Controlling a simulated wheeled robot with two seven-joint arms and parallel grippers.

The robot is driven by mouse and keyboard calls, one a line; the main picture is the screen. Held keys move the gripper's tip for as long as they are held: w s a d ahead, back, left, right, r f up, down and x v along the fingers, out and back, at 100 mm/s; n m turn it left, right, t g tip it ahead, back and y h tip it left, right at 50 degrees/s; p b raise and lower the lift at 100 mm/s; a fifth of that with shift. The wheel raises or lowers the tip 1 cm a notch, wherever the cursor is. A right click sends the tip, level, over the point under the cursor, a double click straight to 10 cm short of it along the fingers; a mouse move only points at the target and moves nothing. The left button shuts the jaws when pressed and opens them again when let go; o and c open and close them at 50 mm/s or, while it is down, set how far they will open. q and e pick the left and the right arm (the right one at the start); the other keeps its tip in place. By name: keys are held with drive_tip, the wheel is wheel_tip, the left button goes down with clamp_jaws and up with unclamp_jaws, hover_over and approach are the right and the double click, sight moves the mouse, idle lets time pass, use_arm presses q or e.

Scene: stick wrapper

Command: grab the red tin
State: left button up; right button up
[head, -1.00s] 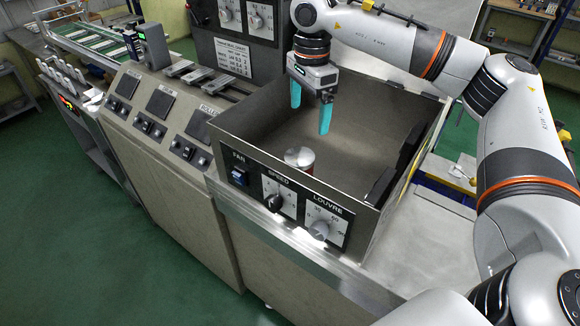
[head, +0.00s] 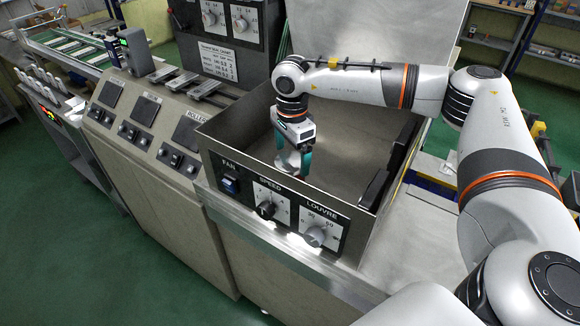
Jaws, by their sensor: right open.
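The red tin (head: 289,160) stands inside the grey open-topped box, close behind its front panel. Its pale metallic top shows between my fingers, and the panel and the gripper hide most of its body. My right gripper (head: 292,155) points down into the box with its teal fingers open, one on each side of the tin's top. I cannot tell whether either finger touches it. My left gripper is not in view.
The box's front panel (head: 280,215) carries a fan switch and two knobs, and its walls surround the tin closely at the front. The box floor (head: 345,150) is clear behind and to the right.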

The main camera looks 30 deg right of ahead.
sight(291, 160)
drive_tip(key=shift+a+f+p, duration=0.1)
drive_tip(key=shift+f+p, duration=0.35)
drive_tip(key=shift+f, duration=1.2)
drive_tip(key=c, duration=1.3)
drive_tip(key=shift+r, duration=0.1)
